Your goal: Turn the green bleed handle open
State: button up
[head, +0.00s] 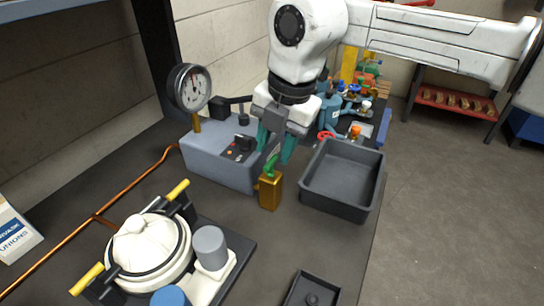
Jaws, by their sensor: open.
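The green bleed handle (270,166) stands on top of a small brass block (270,191) on the dark bench. It points upward and looks slightly tilted. My gripper (274,152) comes down from above with its teal fingers apart, one on each side of the handle's upper part. The jaws are open. I cannot tell whether either finger touches the handle.
A grey-blue box (222,163) with a round gauge (189,87) stands just left. An empty dark grey tray (343,178) sits close on the right. A white lidded pot (148,250) with yellow handles is at front left. Bare bench (290,240) lies in front.

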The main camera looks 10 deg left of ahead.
aim_at(271, 162)
jog(key=shift+w+a+f, duration=0.1)
jog(key=shift+a+f, duration=0.1)
jog(key=shift+f, duration=0.8)
jog(key=shift+a+f, duration=0.15)
jog(key=shift+f, duration=0.8)
jog(key=shift+c, duration=0.2)
grip_shut()
